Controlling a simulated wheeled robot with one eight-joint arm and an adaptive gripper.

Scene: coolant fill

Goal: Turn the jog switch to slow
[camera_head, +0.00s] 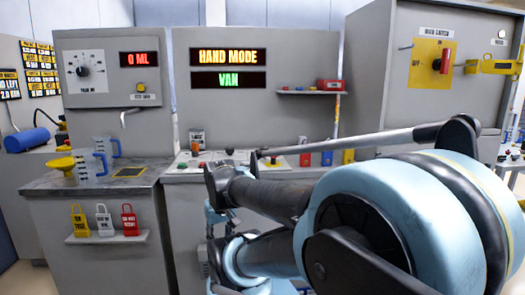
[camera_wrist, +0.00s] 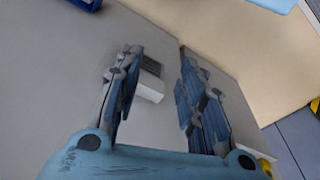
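I cannot make out a jog switch label in either view. In the head view, the bench console (camera_head: 177,171) carries small coloured buttons and a yellow plate (camera_head: 277,163) with a dark part on it; my arm partly hides this area. In the wrist view, my gripper (camera_wrist: 160,75) is open, with its two fingers apart and nothing held between them. A small white block with a dark ribbed part (camera_wrist: 151,90) shows near the left finger, against a grey surface (camera_wrist: 60,75). I cannot tell what it is, or whether the finger touches it.
Displays read "HAND MODE" (camera_head: 228,57) and "VAN" (camera_head: 228,80).

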